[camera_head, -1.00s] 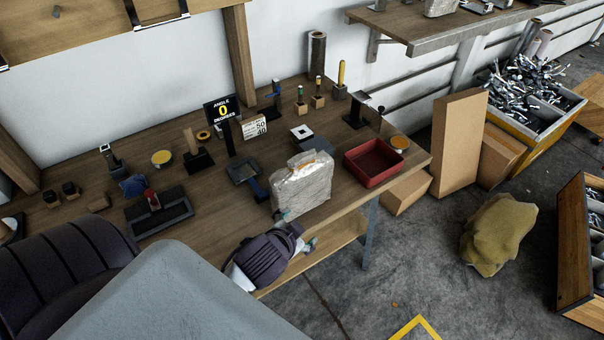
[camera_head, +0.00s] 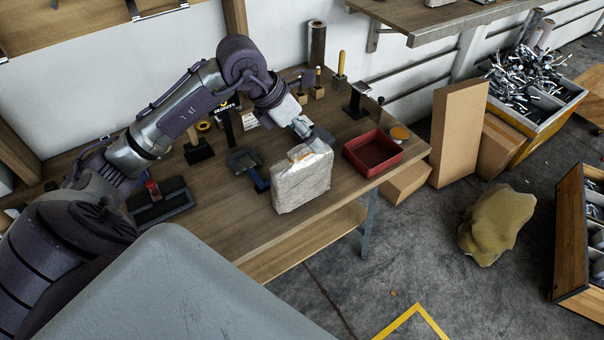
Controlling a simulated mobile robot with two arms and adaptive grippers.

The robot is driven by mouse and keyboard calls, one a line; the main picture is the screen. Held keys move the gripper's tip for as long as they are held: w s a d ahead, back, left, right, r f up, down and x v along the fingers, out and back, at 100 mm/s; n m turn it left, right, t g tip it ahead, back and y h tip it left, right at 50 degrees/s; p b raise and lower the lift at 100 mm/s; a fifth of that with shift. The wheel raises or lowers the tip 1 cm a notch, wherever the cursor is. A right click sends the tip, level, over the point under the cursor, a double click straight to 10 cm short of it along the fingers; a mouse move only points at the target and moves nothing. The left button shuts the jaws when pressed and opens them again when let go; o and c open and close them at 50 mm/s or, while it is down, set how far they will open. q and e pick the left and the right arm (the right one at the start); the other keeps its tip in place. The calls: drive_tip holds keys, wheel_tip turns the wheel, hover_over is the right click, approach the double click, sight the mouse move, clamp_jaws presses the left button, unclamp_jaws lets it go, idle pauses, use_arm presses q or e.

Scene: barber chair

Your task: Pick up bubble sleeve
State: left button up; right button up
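The bubble sleeve (camera_head: 302,183) is a whitish, crinkled, wrapped block standing upright near the front edge of the wooden workbench (camera_head: 225,226). My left arm comes in from the left and arches over the bench. My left gripper (camera_head: 316,142) is at the top edge of the sleeve, pointing down and to the right. It overlaps the sleeve's upper part in the picture. The fingers are small and partly hidden, so I cannot tell whether they are open, shut or touching it. My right gripper is not in view.
A red tray (camera_head: 373,153) stands just right of the sleeve. A dark blue-handled tool (camera_head: 250,170) lies to its left. A black stand (camera_head: 357,104) and small tools stand behind. Cardboard boxes (camera_head: 458,138) and a yellowish sack (camera_head: 494,225) are on the floor at right.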

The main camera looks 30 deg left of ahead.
use_arm(q)
drive_tip(key=y, duration=0.2)
approach(301, 148)
drive_tip(key=shift+n+g, duration=0.3)
drive_tip(key=p+x, duration=0.1)
drive_tip(key=x, duration=0.2)
drive_tip(key=p+x, duration=0.1)
drive_tip(key=x, duration=0.3)
drive_tip(key=shift+w+f, duration=0.1)
drive_tip(key=shift+w, duration=0.2)
drive_tip(key=shift+w+d+f, duration=0.1)
drive_tip(key=shift+w+f, duration=0.05)
drive_tip(key=shift+f, duration=0.45)
drive_tip(key=shift+w+d+f+p, duration=0.1)
drive_tip(key=shift+f+p, duration=0.1)
drive_tip(key=shift+p, duration=0.2)
drive_tip(key=p+x, duration=0.2)
drive_tip(key=x, duration=0.1)
drive_tip(key=shift+w+f, duration=0.2)
drive_tip(key=shift+f, duration=0.1)
drive_tip(key=shift+w+f, duration=0.15)
drive_tip(key=shift+f, duration=0.35)
drive_tip(key=c, duration=1.1)
